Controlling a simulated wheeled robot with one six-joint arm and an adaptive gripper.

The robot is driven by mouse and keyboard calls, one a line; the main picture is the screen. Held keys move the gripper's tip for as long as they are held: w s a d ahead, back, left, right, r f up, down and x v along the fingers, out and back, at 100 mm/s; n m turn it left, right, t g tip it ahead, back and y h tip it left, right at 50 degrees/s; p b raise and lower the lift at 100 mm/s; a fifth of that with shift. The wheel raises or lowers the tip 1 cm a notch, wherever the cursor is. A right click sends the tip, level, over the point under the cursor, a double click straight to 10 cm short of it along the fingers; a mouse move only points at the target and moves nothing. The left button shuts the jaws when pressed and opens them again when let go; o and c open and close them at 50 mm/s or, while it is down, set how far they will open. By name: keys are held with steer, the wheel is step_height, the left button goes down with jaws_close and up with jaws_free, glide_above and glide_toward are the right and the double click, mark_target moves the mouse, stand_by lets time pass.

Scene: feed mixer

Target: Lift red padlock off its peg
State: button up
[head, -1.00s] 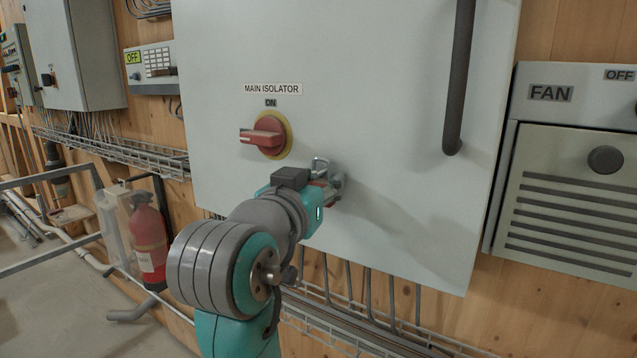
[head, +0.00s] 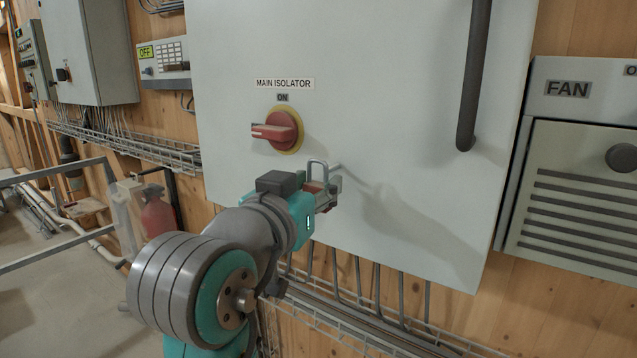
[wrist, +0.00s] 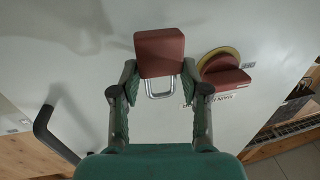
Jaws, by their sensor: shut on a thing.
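The red padlock (wrist: 160,52) is between the two fingertips of my gripper (wrist: 158,75) in the wrist view, and the gripper is shut on its body. Its metal shackle (wrist: 168,90) shows below the red body there. In the head view the shackle (head: 317,170) stands upright above my gripper (head: 325,193), which hides most of the body. A short grey peg (head: 335,167) shows just right of the shackle, in front of the cabinet face. I cannot tell whether the shackle is still around the peg.
The red isolator switch (head: 276,131) on its yellow plate sits above my gripper on the grey cabinet (head: 400,90). A dark vertical handle (head: 473,80) is at the right. A fan box (head: 575,160) stands further right. A wire cable tray (head: 380,325) runs below.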

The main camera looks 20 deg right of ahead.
steer(key=shift+s+a, duration=0.25)
steer(key=shift+a, duration=0.05)
steer(key=shift+w+a+v, duration=0.1)
steer(key=shift+a+v, duration=0.05)
steer(key=shift+v, duration=0.7)
steer(key=shift+w+a+v, duration=0.1)
steer(key=shift+w+v, duration=0.05)
steer(key=shift+v, duration=0.65)
steer(key=shift+w+a+v, duration=0.1)
steer(key=shift+a+v, duration=0.05)
steer(key=shift+v, duration=0.7)
